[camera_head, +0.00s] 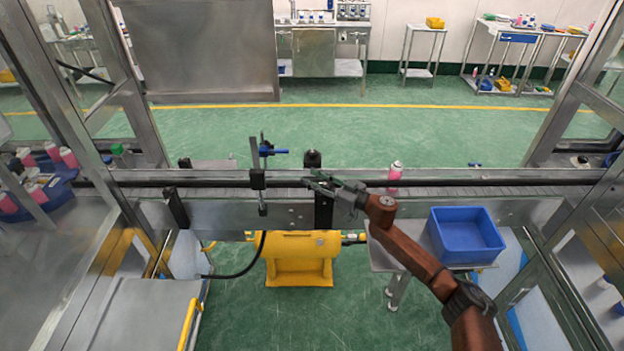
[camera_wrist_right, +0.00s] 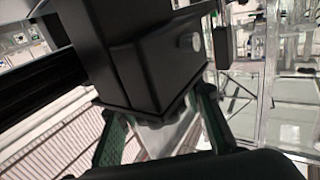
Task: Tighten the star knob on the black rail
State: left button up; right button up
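The black rail (camera_head: 450,182) runs along the conveyor, and a black bracket (camera_head: 323,208) stands at it near the middle. A dark knob-like part (camera_head: 312,158) shows just behind the rail; I cannot tell whether it is the star knob. My right gripper (camera_head: 322,183) is beside the bracket at rail height. In the right wrist view, its fingers (camera_wrist_right: 155,105) are spread, with a large black block (camera_wrist_right: 150,55) in front of and partly between them. A grip on it is not visible. No star shape can be made out. My left gripper is out of view.
A post with a blue clamp (camera_head: 270,151) rises to the left. A blue bin (camera_head: 466,236) sits on a side table at right. A yellow machine (camera_head: 300,260) stands below the conveyor.

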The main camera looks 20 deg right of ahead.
jog(key=shift+w+a, duration=0.2)
jog(key=shift+c, duration=0.4)
grip_shut()
